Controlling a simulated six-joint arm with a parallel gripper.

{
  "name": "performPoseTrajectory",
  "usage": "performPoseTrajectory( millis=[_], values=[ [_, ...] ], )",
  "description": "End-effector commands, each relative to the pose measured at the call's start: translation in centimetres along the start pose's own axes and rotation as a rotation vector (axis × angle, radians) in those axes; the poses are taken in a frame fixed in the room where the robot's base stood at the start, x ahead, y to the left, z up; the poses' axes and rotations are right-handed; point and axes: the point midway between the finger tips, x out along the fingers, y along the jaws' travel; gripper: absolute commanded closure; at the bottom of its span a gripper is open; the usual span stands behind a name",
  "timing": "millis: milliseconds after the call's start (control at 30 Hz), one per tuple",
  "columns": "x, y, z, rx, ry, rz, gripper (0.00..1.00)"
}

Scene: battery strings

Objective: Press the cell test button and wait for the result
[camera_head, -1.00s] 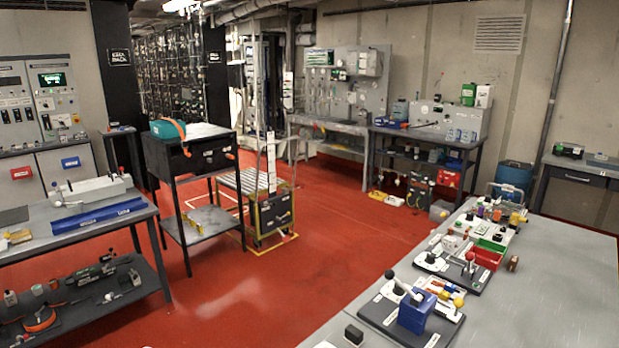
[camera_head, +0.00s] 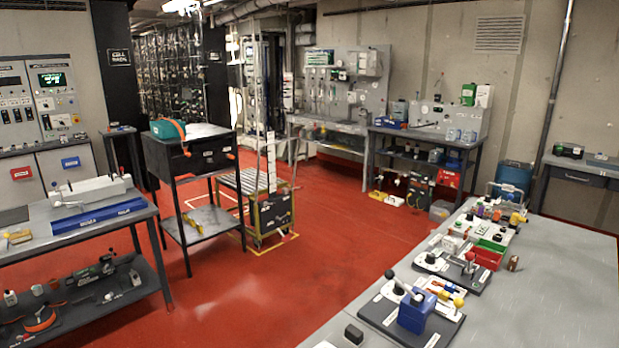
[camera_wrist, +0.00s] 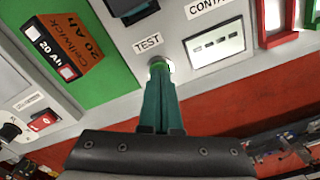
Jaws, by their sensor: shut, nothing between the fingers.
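The test button (camera_wrist: 159,61) is a small green round button below a white "TEST" label (camera_wrist: 148,43) on a light grey panel in the wrist view. My gripper (camera_wrist: 160,75) has teal fingers, shut together and empty. Their tips are at the button and cover most of it; I cannot tell if it is pressed in. A display window (camera_wrist: 213,43) with dark marks sits right of the button; its reading is not legible. My gripper does not show in the head view.
In the wrist view a red switch (camera_wrist: 43,120) and a black knob (camera_wrist: 10,131) sit at the lower left. A dark socket (camera_wrist: 133,8) is above the label. In the head view a grey bench (camera_head: 560,300) holds several fixtures, and the red floor (camera_head: 290,285) is open.

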Motion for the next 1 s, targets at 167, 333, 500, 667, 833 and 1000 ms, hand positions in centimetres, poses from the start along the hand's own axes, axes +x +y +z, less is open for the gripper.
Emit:
performPoseTrajectory(
  millis=[167,333,500,667,833,1000],
  values=[
    [0.4,0.0,0.0,0.000,-0.001,0.000,1.00],
    [-0.1,0.0,0.0,0.000,0.001,0.000,1.00],
    [-2.1,0.0,0.0,-0.001,0.002,-0.001,1.00],
    [-3.9,0.0,-0.1,0.000,0.002,-0.001,1.00],
    [-5.4,0.0,0.0,-0.001,0.001,0.000,1.00],
    [-5.6,0.0,0.0,-0.001,0.000,0.000,1.00]
  ],
)
